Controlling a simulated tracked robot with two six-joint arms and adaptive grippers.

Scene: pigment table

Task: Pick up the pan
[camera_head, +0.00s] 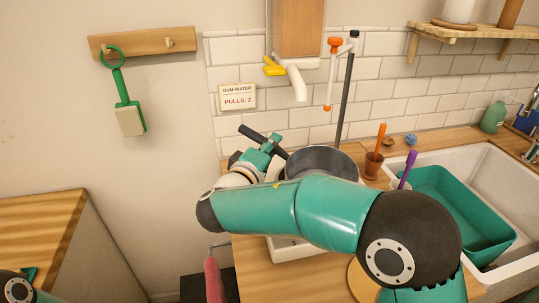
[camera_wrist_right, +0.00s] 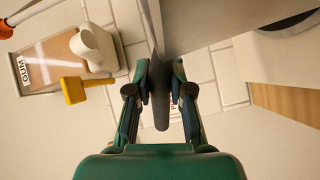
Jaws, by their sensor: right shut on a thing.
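The dark grey pan (camera_head: 322,160) is at the middle of the head view, partly hidden behind my right arm. Its black handle (camera_head: 255,138) points to the upper left. My right gripper (camera_head: 268,146) is shut on this handle. In the right wrist view the handle (camera_wrist_right: 160,105) runs between the two fingers of the gripper (camera_wrist_right: 160,82), and the pan's grey side (camera_wrist_right: 215,18) shows at the top. A white unit with a dark round plate (camera_wrist_right: 288,26) lies beside the pan there, with wall tiles visible between them.
A white sink (camera_head: 505,187) with a teal basin (camera_head: 455,205) is at the right. Cups with an orange and a purple stick stand behind my arm. A spout (camera_head: 297,82) with a yellow lever (camera_head: 273,67) hangs above the pan. A green brush hangs on the left wall.

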